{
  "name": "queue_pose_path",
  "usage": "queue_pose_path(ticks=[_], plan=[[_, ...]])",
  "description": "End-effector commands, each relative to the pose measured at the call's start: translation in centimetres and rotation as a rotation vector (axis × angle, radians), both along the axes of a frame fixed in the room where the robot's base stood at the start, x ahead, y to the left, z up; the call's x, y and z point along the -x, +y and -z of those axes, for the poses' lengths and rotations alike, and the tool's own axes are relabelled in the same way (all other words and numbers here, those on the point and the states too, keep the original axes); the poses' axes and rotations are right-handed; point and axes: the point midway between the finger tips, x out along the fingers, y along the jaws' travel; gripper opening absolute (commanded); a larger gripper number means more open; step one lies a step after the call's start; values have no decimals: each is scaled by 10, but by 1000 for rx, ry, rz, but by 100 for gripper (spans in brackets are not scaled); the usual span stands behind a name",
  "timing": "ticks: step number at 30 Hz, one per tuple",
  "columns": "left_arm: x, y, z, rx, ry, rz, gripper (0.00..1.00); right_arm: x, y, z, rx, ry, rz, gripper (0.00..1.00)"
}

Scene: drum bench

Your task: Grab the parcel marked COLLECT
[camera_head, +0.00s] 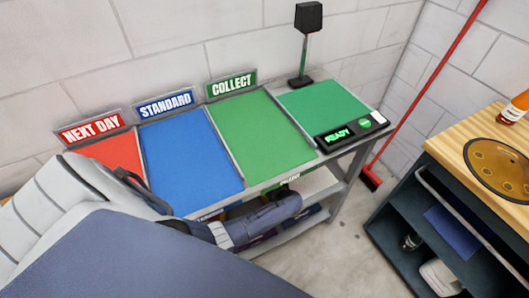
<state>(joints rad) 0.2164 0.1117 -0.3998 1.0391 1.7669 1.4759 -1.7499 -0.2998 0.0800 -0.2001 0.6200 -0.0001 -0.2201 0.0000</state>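No parcel shows in this view. The COLLECT sign (232,85) stands behind a green bay (255,130) on the bench, and the bay is bare. The bench's front edge also carries a small COLLECT label (289,180). Large grey links of my own arms fill the lower left and cover part of the bench front. Neither gripper can be made out, so I cannot tell what they hold.
The blue STANDARD bay (190,155) is bare; the red NEXT DAY bay (115,153) is partly hidden. A wooden-topped cart (455,150) and red broom (420,85) stand right.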

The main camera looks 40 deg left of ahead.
Motion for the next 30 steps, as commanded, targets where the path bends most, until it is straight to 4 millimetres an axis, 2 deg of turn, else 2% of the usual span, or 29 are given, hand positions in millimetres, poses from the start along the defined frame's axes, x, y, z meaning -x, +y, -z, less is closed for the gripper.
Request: queue_pose_path(ticks=[2,16,25,30], plan=[[0,0,0,0,0,0,85,0,0,0,0,0,0,0],[0,0,0,0,1,0,30,0,0,0,0,0,0,0],[-1,0,-3,-1,-3,1,29,0,0,0,0,0,0,0],[-1,-1,-12,0,-5,0,29,0,0,0,0,0,0,0]])
